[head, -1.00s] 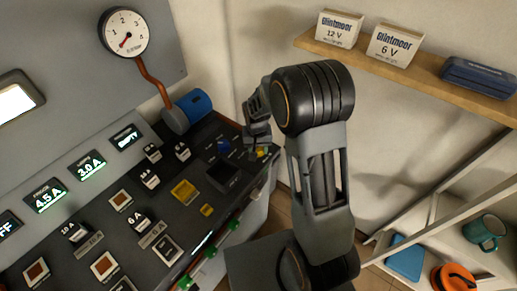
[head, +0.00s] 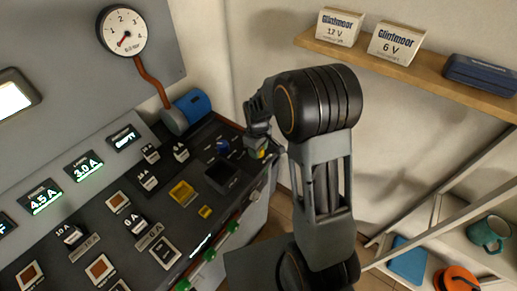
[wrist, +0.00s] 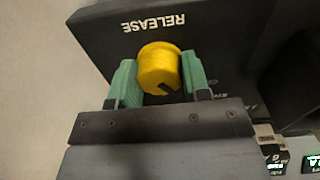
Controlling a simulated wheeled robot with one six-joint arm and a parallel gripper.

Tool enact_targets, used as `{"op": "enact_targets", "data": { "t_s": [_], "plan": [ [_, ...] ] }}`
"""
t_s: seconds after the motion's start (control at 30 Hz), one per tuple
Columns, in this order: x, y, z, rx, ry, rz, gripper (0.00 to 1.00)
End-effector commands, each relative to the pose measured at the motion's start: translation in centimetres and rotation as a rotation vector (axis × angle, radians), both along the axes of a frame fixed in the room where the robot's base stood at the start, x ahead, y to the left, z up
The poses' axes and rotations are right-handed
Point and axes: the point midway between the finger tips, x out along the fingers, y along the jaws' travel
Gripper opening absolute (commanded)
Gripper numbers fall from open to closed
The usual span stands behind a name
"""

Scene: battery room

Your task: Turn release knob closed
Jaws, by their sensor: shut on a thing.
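The release knob (wrist: 160,68) is a round yellow knob with a dark mark near its lower right edge. It sits by the RELEASE label (wrist: 153,22), which reads upside down in the wrist view. My gripper (wrist: 160,78) has its two green fingertips on either side of the knob, shut on it. In the head view the knob shows as a small yellow spot (head: 261,154) at the panel's far right corner, under my gripper (head: 258,148). My gripper partly hides it there.
The sloped dark control panel (head: 130,247) carries several switches, a yellow square (head: 183,191) and a recessed dark box (head: 222,176). A blue cylinder (head: 193,106) and a pressure gauge (head: 123,31) stand behind. A wall shelf (head: 430,65) holds boxes at right.

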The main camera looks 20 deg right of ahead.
Motion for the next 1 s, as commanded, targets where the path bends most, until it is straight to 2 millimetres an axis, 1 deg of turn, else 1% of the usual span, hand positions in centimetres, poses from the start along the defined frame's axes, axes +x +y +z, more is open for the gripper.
{"op": "enact_targets", "data": {
  "t_s": [0.2, 0.4, 0.97, 1.0],
  "plan": [
    [0.16, -0.1, 0.11, -0.001, -0.006, 0.109, 0.2],
    [0.19, -0.13, 0.14, -0.001, -0.006, 0.165, 0.2],
    [0.22, -0.14, 0.18, -0.002, -0.007, 0.19, 0.2],
    [0.22, -0.14, 0.18, -0.002, -0.007, 0.19, 0.46]
  ]
}}
